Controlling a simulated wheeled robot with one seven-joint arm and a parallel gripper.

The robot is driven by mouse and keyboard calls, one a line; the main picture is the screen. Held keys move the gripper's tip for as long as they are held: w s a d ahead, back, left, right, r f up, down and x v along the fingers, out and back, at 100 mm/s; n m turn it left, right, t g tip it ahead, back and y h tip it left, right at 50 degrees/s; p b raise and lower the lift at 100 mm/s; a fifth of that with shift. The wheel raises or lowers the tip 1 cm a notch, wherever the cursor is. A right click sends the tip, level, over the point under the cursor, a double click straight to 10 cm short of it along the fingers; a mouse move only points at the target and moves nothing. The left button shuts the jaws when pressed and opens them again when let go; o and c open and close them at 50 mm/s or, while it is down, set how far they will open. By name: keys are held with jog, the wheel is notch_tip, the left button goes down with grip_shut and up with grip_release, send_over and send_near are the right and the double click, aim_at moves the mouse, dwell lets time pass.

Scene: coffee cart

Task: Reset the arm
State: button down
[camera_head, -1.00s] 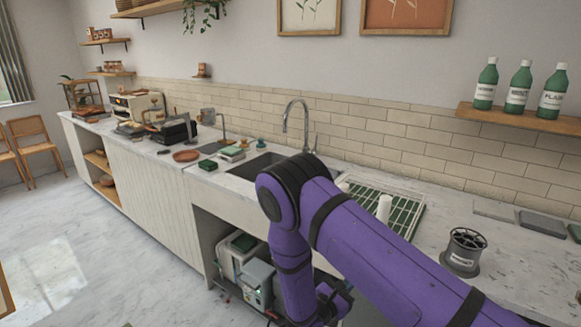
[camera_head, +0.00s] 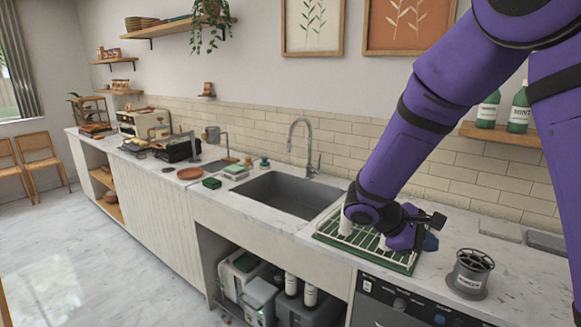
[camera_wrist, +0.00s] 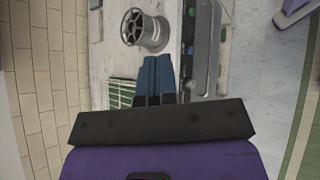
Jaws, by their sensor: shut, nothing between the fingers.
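My arm is purple and rises over the right part of the counter in the head view. My gripper (camera_head: 430,240) is beside the green drying rack (camera_head: 330,236), at the rack's right end. In the wrist view my gripper (camera_wrist: 156,62) shows two blue fingers pressed together with nothing between them. The fingertips point toward a grey round holder (camera_wrist: 146,30), apart from it. The same holder (camera_head: 470,274) stands on the counter to the right of my gripper in the head view.
A sink (camera_head: 290,194) with a tall faucet (camera_head: 308,145) lies left of the rack. White upright items stand on the rack, partly behind my arm. A shelf with green bottles (camera_head: 518,108) is behind my arm. A dark appliance front (camera_head: 385,300) is below the counter.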

jog(key=s+r+m+t+y, duration=0.3)
jog(key=s+r+m+y, duration=0.2)
jog(key=s+r, duration=0.3)
jog(key=s+r+m+t+y, duration=0.3)
jog(key=s+r+m+y, duration=0.2)
jog(key=s+r, duration=0.4)
jog(key=s+y, duration=0.1)
jog(key=s, duration=0.4)
jog(key=shift+s+d+r, duration=0.25)
jog(key=shift+s+d, duration=0.05)
jog(key=shift+d, duration=0.05)
dwell(1.0)
